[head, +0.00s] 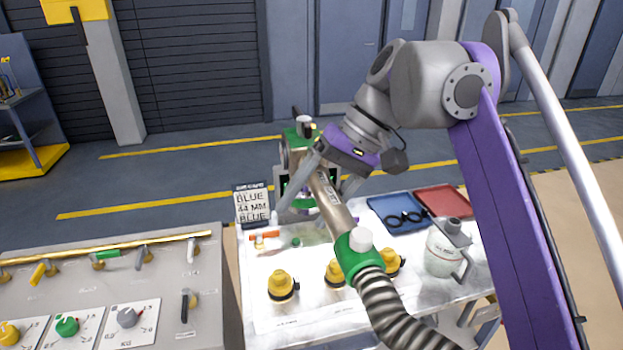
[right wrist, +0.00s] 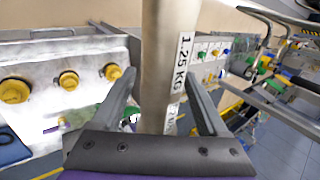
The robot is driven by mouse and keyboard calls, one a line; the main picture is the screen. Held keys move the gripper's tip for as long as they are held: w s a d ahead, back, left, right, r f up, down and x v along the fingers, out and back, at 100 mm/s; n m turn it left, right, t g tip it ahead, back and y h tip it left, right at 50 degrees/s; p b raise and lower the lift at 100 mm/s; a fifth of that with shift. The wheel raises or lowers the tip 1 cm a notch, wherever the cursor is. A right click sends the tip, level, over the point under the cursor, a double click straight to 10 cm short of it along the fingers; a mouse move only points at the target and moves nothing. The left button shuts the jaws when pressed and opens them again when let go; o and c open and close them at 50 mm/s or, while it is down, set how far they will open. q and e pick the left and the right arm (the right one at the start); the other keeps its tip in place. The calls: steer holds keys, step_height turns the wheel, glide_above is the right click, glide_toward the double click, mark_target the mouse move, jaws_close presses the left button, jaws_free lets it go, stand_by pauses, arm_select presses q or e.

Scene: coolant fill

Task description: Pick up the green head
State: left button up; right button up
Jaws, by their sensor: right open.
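The green head shows in the head view as a grey metal tube with a green collar (head: 358,255) and a white knob; a ribbed hose (head: 395,312) runs from it to the lower right. More green parts with a white cap (head: 303,128) show at the tube's far end, partly behind my arm. My right gripper (head: 318,200) is open, with its fingers on either side of the tube. In the right wrist view the tube (right wrist: 165,60) passes between the open fingers and bears a "1.25 KG" label. Whether a finger touches it I cannot tell. My left gripper is not in view.
The white table (head: 262,318) holds several yellow fittings (head: 282,284), a blue tray (head: 385,220) with black rings, a red tray (head: 441,200) and a whitish jug (head: 447,250). A sign (head: 252,206) reads "BLUE 44 MM BLUE". A grey control panel (head: 150,280) stands left.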

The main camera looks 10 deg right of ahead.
steer(key=shift+w, duration=0.2)
steer(key=shift+c, duration=2.4)
jaws_close()
steer(key=shift+s+r, duration=0.1)
